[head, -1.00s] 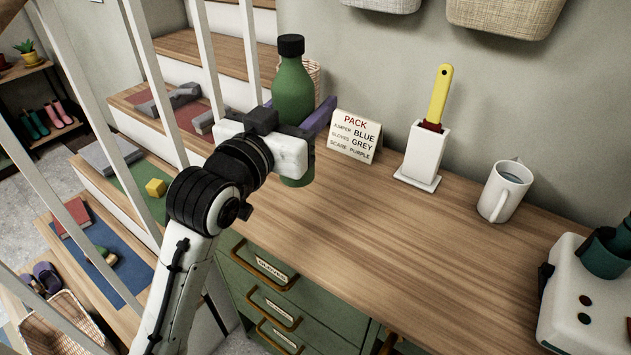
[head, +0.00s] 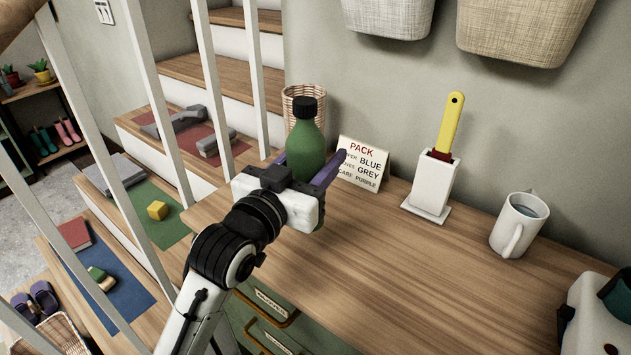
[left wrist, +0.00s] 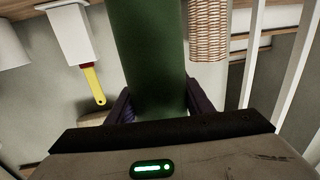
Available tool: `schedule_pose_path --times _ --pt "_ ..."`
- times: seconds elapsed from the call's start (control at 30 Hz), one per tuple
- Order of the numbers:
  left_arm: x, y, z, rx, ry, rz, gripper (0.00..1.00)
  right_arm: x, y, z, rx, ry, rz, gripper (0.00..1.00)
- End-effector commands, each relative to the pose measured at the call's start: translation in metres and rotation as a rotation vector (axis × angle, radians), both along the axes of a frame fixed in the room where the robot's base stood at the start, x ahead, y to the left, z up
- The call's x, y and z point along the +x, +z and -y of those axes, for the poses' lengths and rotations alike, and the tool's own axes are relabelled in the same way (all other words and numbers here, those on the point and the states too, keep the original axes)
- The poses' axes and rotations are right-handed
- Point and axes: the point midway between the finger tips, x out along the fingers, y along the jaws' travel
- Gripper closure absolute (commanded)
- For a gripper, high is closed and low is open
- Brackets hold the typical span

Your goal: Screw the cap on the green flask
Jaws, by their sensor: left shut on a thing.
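The green flask (head: 306,150) is upright above the left end of the wooden bench, with a black cap (head: 305,108) on its neck. I cannot tell how tightly the cap sits. My left gripper (head: 308,174) is shut on the flask, its purple fingers on either side of the body.
A PACK sign (head: 362,163) stands close right of the flask, with a wicker basket (head: 293,98) behind. Further right are a white holder (head: 432,187) with a yellow-handled tool and a mug (head: 518,225). White railings (head: 215,75) rise at the left. The front bench top is clear.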

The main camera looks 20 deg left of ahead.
Motion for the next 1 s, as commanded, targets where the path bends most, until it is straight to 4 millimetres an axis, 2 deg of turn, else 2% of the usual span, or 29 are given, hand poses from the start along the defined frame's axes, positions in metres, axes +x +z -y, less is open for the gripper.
schedule_pose_path --times 0.27,0.5,0.6,1.0 --pt "0.000 0.002 0.000 0.000 0.000 0.006 1.00 0.004 0.003 -0.001 0.001 0.002 0.008 0.52" --pt "0.000 -0.029 0.000 0.000 0.001 0.003 1.00 0.002 -0.005 -0.001 -0.001 0.003 0.001 0.52" --pt "0.000 -0.036 0.000 0.000 0.001 0.004 1.00 0.001 -0.006 -0.001 -0.003 0.004 -0.003 0.52" --pt "0.000 -0.039 0.000 0.000 0.001 0.006 1.00 0.000 -0.007 -0.001 -0.002 0.002 -0.005 0.52"
